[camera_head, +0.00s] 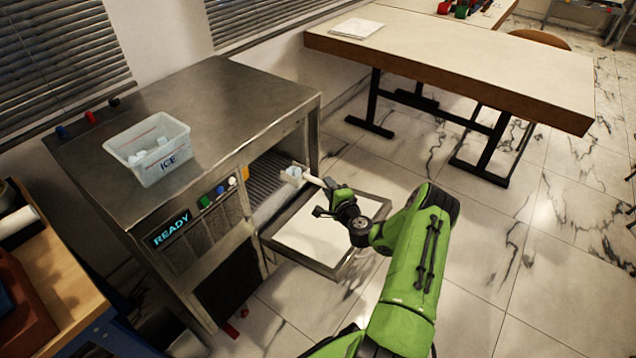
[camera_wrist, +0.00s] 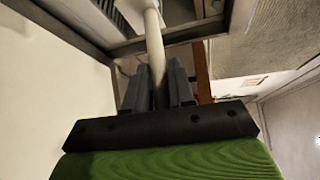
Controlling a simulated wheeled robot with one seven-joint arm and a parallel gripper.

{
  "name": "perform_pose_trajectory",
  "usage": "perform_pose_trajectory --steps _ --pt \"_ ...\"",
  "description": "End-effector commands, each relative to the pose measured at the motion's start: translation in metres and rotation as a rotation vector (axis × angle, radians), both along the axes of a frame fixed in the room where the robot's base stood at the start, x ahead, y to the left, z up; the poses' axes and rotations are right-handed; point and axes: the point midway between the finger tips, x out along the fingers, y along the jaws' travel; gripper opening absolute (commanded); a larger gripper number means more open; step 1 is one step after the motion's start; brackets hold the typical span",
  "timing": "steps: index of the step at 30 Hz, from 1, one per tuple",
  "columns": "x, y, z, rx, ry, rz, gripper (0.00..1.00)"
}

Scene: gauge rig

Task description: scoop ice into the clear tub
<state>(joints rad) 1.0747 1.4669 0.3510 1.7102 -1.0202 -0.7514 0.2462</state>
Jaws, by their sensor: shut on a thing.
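The clear tub (camera_head: 150,150), marked ICE, stands on the metal top of the ice machine with several pale ice pieces (camera_head: 152,157) in it. My gripper (camera_head: 332,188) is shut on the pale handle of a scoop (camera_head: 312,179), in front of the machine's opening and above its lowered door. The scoop's head points left, towards the opening. Something pale shows in the head, but I cannot tell whether it is ice. In the wrist view, the handle (camera_wrist: 155,50) runs up from between the two dark fingers (camera_wrist: 160,88); the head is mostly cut off.
The ice machine (camera_head: 225,100) has a READY display (camera_head: 171,229) and coloured buttons. Its door (camera_head: 312,235) hangs open, low in front. Small coloured items (camera_head: 90,117) lie along the top's back edge. A long table (camera_head: 450,55) stands behind; the tiled floor right of my arm is clear.

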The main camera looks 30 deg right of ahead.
Motion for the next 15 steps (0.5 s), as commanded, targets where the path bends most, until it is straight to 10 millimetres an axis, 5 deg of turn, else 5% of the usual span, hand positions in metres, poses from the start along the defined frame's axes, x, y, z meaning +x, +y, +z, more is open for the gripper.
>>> perform_pose_trajectory --steps 15 --pt "-0.065 -0.023 0.027 0.001 0.000 -0.001 0.00"
